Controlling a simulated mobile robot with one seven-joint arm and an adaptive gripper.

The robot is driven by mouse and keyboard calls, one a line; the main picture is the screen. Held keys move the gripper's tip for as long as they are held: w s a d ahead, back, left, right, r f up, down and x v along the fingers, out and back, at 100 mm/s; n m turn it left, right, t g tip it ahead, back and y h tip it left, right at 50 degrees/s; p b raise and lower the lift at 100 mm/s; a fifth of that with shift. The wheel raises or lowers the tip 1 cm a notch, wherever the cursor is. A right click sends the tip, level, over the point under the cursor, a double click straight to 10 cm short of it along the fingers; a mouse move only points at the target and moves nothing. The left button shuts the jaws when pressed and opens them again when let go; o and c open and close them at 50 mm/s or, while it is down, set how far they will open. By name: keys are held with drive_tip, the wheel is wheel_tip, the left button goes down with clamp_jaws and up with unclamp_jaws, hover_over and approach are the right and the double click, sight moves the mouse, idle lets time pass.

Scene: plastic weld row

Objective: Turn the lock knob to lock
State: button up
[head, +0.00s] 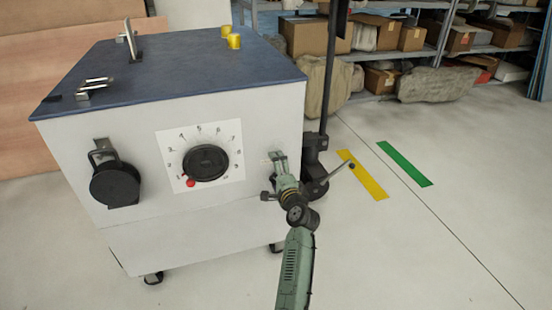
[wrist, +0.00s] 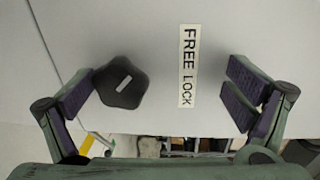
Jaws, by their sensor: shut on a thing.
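The lock knob (wrist: 122,85) is a dark, lobed knob with a pale bar mark. It is on the light panel in the wrist view, left of a white label (wrist: 188,66) reading FREE LOCK. My gripper (wrist: 165,95) is shut on the knob. Its left finger pad is at the knob's left side, while the right finger shows well to the right, past the label, with bare panel between. In the head view my gripper (head: 279,165) is at the right part of the machine's front (head: 135,235), and it hides the knob there.
The front also carries a numbered dial (head: 206,162) with a red pointer knob and a black round part (head: 115,185). Yellow cylinders (head: 234,41) stand on the blue top. A dark post (head: 325,100) with a lever is right of my gripper. Floor at right is clear.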

wheel_tip(320, 180, up, 2)
drive_tip(key=shift+s+d+r+t, duration=0.1)
drive_tip(key=shift+d+t, duration=0.05)
drive_tip(key=shift+t, duration=0.15)
drive_tip(key=shift+c, duration=0.7)
drive_tip(key=shift+s+d+f, duration=0.15)
drive_tip(key=shift+s+f, duration=0.1)
drive_tip(key=shift+s, duration=0.2)
drive_tip(key=shift+c, duration=1.2)
drive_tip(key=p+v, duration=0.2)
drive_tip(key=v, duration=0.9)
drive_tip(key=shift+s+f, duration=0.25)
drive_tip(key=shift+f, duration=0.35)
